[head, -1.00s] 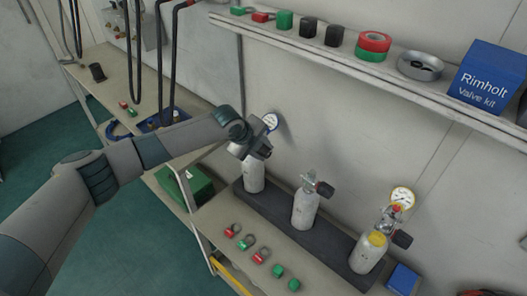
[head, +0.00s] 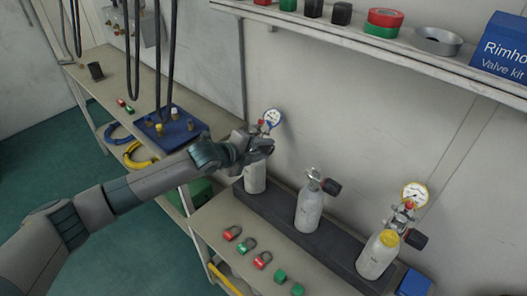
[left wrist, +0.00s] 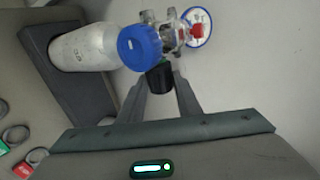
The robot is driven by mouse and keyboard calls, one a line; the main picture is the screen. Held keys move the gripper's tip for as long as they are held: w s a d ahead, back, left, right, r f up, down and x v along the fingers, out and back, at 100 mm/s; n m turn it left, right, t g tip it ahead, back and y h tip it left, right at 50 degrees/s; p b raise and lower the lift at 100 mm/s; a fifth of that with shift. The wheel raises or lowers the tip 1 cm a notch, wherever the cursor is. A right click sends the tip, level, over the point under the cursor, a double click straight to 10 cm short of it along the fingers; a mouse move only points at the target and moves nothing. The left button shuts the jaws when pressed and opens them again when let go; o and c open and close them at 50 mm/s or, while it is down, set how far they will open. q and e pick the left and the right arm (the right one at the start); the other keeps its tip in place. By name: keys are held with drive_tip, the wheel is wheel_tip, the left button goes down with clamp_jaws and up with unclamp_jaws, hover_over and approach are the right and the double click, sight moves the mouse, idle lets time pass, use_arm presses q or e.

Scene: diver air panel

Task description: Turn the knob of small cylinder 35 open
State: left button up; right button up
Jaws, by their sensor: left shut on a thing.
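The leftmost small white cylinder (head: 255,179) stands upright in a dark rack, its valve partly hidden by my left gripper (head: 262,150). The left wrist view shows this cylinder (left wrist: 84,48) with a blue collar (left wrist: 140,46), a metal valve and a gauge with a red part beside it. Its marking is too small to read surely. The black knob (left wrist: 160,78) sits between the fingers of my left gripper (left wrist: 160,84), which is shut on it. The gauge (head: 272,117) also shows above the gripper in the head view. My right gripper is not in view.
A middle cylinder (head: 309,210) and a right cylinder (head: 378,257) with yellow collar and gauge share the dark rack (head: 283,220). A shelf (head: 400,62) with a blue box (head: 505,47) runs above.

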use_arm(q)
drive_tip(key=o, duration=1)
drive_tip(key=shift+o, duration=0.2)
drive_tip(key=shift+s+a+r+p, duration=0.3)
drive_tip(key=shift+a+r+p, duration=0.05)
drive_tip(key=shift+p, duration=0.25)
drive_tip(key=p+v, duration=1.2)
drive_tip(key=v, duration=0.4)
drive_tip(key=shift+s, duration=0.15)
drive_tip(key=shift+a+f, duration=0.1)
